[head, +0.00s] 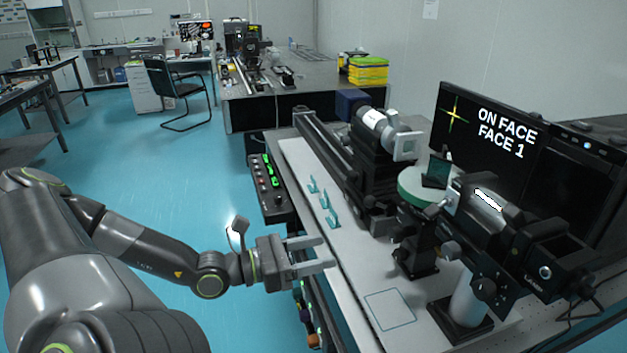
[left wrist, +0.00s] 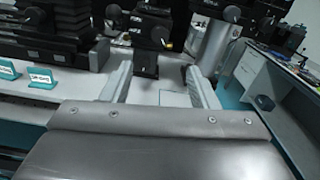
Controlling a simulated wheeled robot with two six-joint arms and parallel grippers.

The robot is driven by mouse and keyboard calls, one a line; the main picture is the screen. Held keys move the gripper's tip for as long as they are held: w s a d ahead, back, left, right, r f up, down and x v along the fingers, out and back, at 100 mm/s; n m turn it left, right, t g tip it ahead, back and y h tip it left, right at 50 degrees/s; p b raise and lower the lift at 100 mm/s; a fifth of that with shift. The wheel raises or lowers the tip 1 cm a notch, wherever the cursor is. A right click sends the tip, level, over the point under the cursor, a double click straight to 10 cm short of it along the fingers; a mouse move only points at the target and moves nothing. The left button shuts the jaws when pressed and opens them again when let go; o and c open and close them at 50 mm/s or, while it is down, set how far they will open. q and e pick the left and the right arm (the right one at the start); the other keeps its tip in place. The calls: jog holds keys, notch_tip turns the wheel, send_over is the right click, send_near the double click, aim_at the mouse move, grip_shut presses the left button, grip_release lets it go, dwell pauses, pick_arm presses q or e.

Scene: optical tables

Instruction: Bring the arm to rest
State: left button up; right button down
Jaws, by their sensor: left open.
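My left gripper (head: 318,252) reaches in from the left in the head view. Its two fingers are apart with nothing between them. It hangs at the near edge of the white optical table (head: 345,268), to the left of the optical instruments. In the left wrist view the open fingers (left wrist: 160,88) point toward the table top and the black mounts, with bare white surface between them. My right gripper is not in view.
A telescope-like instrument (head: 378,125), a round stage (head: 420,187) and a monitor (head: 492,125) reading "ON FACE FACE 1" stand at right. Small teal holders (head: 328,208) and an outlined square (head: 390,309) are on the table.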

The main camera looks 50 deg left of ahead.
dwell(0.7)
